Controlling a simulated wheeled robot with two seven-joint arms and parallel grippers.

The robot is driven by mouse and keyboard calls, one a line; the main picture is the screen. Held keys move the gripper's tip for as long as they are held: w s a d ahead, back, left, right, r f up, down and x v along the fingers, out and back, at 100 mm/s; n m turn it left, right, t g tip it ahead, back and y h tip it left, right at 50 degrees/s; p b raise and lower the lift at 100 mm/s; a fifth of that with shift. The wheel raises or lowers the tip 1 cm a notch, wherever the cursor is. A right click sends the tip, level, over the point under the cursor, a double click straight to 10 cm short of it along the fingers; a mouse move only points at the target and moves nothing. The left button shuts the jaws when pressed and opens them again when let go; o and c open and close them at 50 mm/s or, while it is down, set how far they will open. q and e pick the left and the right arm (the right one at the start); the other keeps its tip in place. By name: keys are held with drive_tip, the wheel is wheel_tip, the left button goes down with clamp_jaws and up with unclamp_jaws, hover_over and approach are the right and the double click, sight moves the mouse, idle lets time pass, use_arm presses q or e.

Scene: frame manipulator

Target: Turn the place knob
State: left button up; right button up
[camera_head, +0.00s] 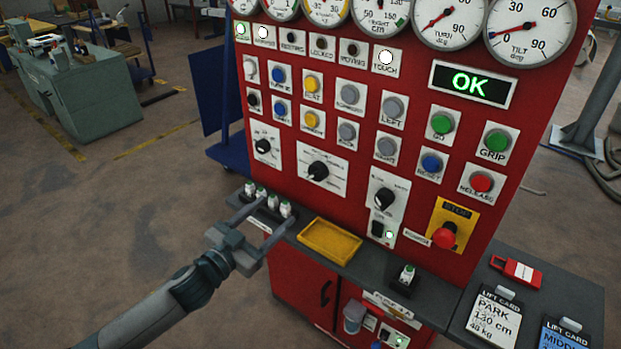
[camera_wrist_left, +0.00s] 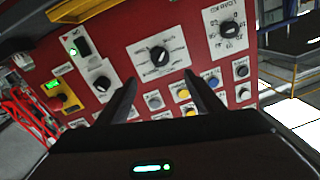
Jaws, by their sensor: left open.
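Three black rotary knobs sit on white plates on the red panel (camera_head: 352,237): a left knob (camera_head: 263,146), a middle knob (camera_head: 318,171) and a right knob (camera_head: 384,199). I cannot read which plate says place. My left gripper (camera_head: 279,209) is open and empty, in front of the panel and below the left and middle knobs. In the left wrist view the middle knob (camera_wrist_left: 158,55) shows beyond the gap between the open fingers (camera_wrist_left: 160,82), apart from them. The knob marked LOAD (camera_wrist_left: 228,30) is at the right there. My right gripper is not in view.
A red stop button (camera_head: 446,236) and several coloured buttons surround the knobs. Lift cards (camera_head: 493,316) lie at the lower right.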

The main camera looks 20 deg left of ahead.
sight(313, 177)
use_arm(q)
drive_tip(key=p+x, duration=0.4)
drive_tip(key=x, duration=1.3)
drive_tip(key=shift+w+d, duration=0.1)
drive_tip(key=shift+w, duration=0.15)
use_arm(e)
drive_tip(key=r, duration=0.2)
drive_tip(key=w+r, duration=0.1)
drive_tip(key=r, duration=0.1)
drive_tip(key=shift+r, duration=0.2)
use_arm(q)
drive_tip(key=c, duration=1)
